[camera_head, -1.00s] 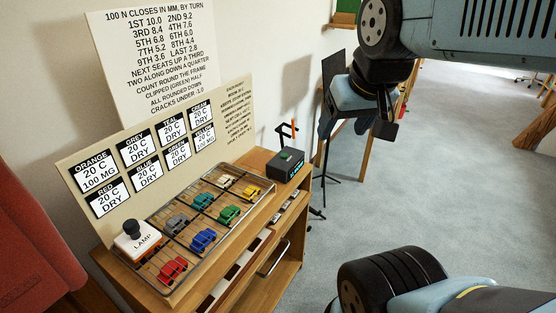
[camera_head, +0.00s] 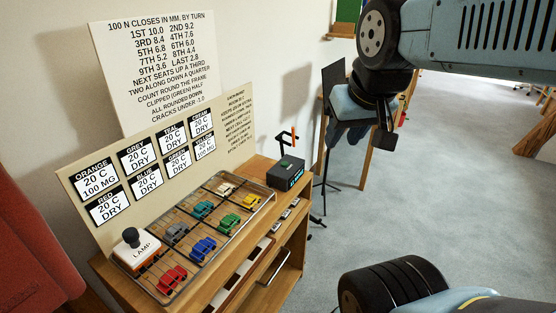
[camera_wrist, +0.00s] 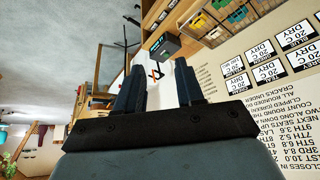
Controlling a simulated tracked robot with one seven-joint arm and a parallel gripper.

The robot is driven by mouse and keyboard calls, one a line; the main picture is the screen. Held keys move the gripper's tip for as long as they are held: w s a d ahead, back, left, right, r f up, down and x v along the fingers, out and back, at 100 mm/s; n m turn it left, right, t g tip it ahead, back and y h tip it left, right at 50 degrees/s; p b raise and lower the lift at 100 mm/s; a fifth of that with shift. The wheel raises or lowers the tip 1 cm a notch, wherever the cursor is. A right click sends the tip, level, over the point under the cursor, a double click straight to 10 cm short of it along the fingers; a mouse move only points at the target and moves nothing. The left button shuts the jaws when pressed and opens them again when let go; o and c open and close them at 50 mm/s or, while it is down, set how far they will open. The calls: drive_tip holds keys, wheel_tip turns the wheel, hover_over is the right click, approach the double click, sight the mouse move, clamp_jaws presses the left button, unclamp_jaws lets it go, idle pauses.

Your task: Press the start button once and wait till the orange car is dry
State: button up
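A black box (camera_head: 286,174) with a lit display and a green spot on top, perhaps the start button (camera_head: 288,164), stands at the far right end of the wooden bench. It also shows in the wrist view (camera_wrist: 163,44). My gripper (camera_head: 345,133) is in the air to the right of the box, apart from it. In the wrist view my gripper (camera_wrist: 159,84) has its two fingers spread with nothing between them. I cannot make out an orange car in the tray (camera_head: 214,238).
The tray holds several cars, including red (camera_head: 172,279), blue (camera_head: 203,249) and yellow (camera_head: 250,201). A dark stand with an orange piece (camera_head: 294,136) rises behind the black box. Open floor lies right.

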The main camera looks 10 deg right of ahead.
clamp_jaws()
idle(1.2)
